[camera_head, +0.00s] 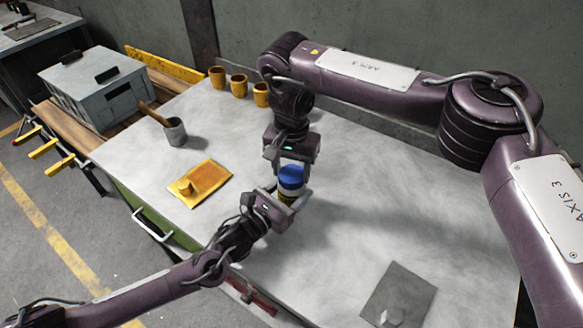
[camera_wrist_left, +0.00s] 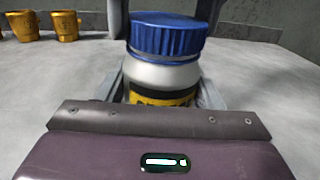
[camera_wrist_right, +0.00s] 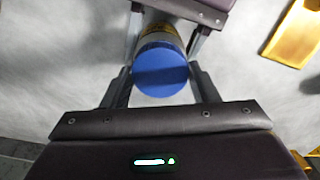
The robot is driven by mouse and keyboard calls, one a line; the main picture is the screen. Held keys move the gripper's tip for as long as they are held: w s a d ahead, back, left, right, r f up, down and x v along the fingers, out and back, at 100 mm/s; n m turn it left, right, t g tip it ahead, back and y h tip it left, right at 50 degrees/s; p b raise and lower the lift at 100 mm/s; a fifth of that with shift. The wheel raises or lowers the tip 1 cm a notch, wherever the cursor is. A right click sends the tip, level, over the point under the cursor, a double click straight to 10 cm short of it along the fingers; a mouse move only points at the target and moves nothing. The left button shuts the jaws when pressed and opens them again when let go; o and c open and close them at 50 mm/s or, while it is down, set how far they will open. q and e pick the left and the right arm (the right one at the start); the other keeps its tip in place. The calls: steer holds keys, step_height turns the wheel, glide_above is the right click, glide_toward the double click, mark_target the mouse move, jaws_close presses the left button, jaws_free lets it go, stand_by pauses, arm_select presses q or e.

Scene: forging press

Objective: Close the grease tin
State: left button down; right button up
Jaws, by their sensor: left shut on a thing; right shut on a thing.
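The grease tin is a white jar (camera_wrist_left: 160,76) with a yellow and black label, standing upright near the middle of the table. Its ribbed blue lid (camera_wrist_left: 168,36) sits on top; I cannot tell how tightly. In the head view the lid (camera_head: 291,178) shows between both grippers. My left gripper (camera_head: 279,199) is shut on the jar body from the front left, below the lid.
Several orange cups (camera_head: 238,85) stand at the back edge. A yellow plate (camera_head: 203,182) lies left of the tin, a grey plate (camera_head: 396,298) at the front right.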

steer(key=o, duration=1)
steer(key=shift+c, duration=0.2)
steer(key=shift+r, duration=2.25)
steer(key=shift+c, duration=0.5)
